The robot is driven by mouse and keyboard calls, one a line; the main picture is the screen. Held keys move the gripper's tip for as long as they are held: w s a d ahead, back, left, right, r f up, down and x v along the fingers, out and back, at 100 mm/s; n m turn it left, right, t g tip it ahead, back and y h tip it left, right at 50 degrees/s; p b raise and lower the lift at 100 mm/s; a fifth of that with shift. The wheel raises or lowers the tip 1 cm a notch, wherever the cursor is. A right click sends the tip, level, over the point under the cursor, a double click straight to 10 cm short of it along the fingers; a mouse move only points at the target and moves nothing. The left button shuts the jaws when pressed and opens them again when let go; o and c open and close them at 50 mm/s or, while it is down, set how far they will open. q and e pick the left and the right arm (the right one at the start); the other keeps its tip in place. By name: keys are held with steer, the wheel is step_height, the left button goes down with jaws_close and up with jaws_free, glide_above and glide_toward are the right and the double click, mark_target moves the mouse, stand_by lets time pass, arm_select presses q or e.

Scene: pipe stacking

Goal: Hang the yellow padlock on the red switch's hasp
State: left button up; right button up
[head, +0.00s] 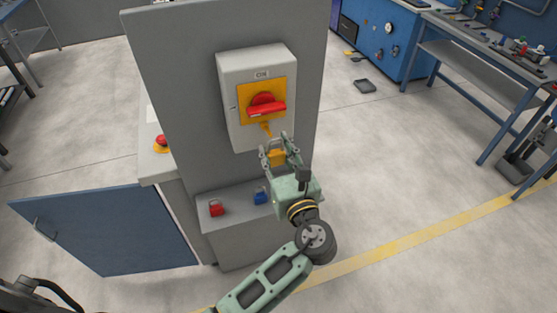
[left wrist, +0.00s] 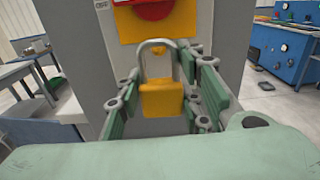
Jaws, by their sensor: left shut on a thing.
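The red switch (head: 266,104) sits on a yellow plate on a light grey box fixed to the grey panel. Its yellow hasp (head: 266,127) sticks out below the red handle. My left gripper (head: 279,152) is shut on the yellow padlock (head: 277,158), just below and slightly right of the hasp. In the left wrist view the padlock (left wrist: 162,101) is upright between the fingers, its grey shackle up. A bit of the yellow hasp (left wrist: 157,50) shows within the shackle's outline; I cannot tell whether the shackle goes through it. My right gripper is not in view.
A red emergency button (head: 161,142) is left of the panel. A blue door (head: 110,230) stands open at lower left.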

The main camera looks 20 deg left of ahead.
mark_target(264, 132)
arm_select(q)
steer(key=shift+f+b+x, duration=0.2)
steer(key=shift+b+x, duration=0.6)
steer(key=shift+x, duration=1.05)
steer(key=shift+f+x, duration=0.25)
steer(key=shift+x, duration=0.95)
steer(key=shift+a, duration=0.1)
steer(key=shift+w+f, duration=0.1)
steer(key=o, duration=1.3)
